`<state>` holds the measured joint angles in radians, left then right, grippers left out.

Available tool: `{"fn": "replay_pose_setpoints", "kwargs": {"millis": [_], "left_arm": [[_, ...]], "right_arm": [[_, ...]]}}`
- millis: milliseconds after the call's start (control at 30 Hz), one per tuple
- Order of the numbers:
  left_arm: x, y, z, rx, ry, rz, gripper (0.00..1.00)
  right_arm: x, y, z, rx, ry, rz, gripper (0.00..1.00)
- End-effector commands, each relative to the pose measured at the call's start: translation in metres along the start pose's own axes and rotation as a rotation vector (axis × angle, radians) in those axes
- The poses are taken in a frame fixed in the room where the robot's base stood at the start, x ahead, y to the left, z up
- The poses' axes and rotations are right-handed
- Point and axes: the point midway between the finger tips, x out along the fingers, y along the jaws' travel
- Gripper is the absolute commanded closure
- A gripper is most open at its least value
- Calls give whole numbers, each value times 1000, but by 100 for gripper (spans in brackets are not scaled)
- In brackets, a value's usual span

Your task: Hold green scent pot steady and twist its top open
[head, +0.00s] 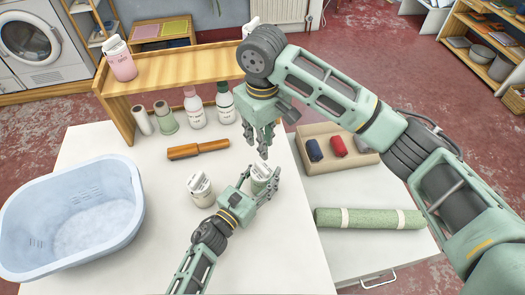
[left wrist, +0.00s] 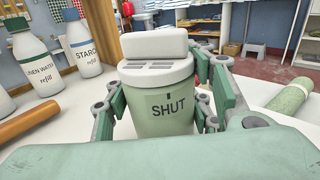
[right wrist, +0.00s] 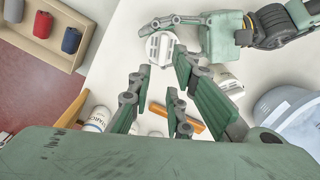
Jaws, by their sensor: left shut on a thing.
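The green scent pot (head: 259,183) stands on the white table. In the left wrist view the pot (left wrist: 165,108) is pale green and upright, with SHUT printed on its side. Its white top (left wrist: 156,55) has slots and a raised grip bar. My left gripper (head: 264,188) is shut around the pot's body, with fingers on both sides. My right gripper (head: 264,146) is open and empty, fingers pointing down, above and behind the pot. In the right wrist view the white top (right wrist: 160,47) shows beyond the spread fingers (right wrist: 157,85), apart from them.
A second white-topped pot (head: 200,190) stands left of my left gripper. A wooden rolling pin (head: 198,149) and several bottles (head: 194,106) are behind. A blue tub (head: 75,215) is at left. A tray with rolls (head: 312,169) and a green roll (head: 369,218) lie right.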

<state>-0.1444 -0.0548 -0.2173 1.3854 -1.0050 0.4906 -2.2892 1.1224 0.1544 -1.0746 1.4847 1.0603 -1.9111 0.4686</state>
Motion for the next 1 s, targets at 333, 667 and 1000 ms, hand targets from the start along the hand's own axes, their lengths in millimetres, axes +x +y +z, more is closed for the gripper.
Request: {"fn": "replay_pose_setpoints", "kwargs": {"millis": [333,667,1000], "left_arm": [[-1,0,-2,0,4,1,85],[-1,0,-2,0,4,0,85],[-1,0,-2,-1,3,0,85]], "right_arm": [[-21,0,0,-1,-1,0,82],[-23,0,0,1,4,0,71],[1,-3,2,8,-4,-13,71]]}}
